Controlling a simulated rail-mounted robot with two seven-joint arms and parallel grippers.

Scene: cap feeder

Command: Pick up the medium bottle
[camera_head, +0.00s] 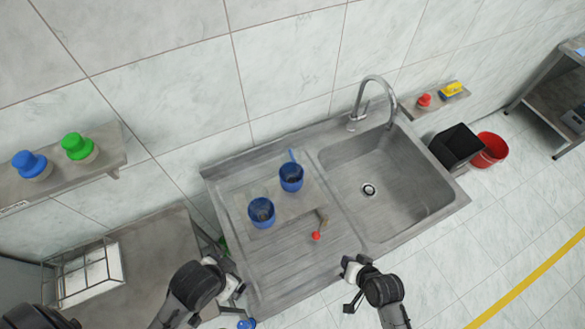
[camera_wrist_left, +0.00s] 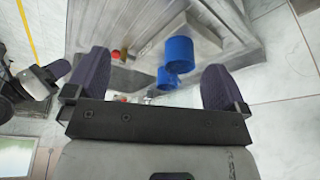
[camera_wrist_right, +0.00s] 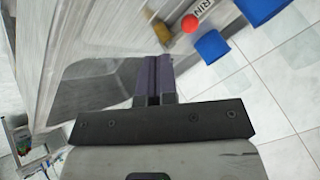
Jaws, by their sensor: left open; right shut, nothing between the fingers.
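No thing in view is clearly the medium bottle. On the left wall shelf stand a squat blue-topped container (camera_head: 31,165) and a green-topped one (camera_head: 78,147); either could be a bottle. A blue object (camera_head: 246,323) is cut off at the bottom edge. My left gripper (camera_head: 238,290) is by the counter's front left; it is open and empty in the left wrist view (camera_wrist_left: 158,90), with blue cups beyond its fingers. My right gripper (camera_head: 349,268) is shut and empty in front of the counter; its fingers touch each other in the right wrist view (camera_wrist_right: 155,80).
Two blue cups (camera_head: 261,212) (camera_head: 291,177) and a red-ended object (camera_head: 316,236) are on the drainboard (camera_head: 275,265). The sink basin (camera_head: 400,200) is empty. A red bucket (camera_head: 488,150) and black bin (camera_head: 456,146) stand right. A wire rack (camera_head: 85,275) sits left.

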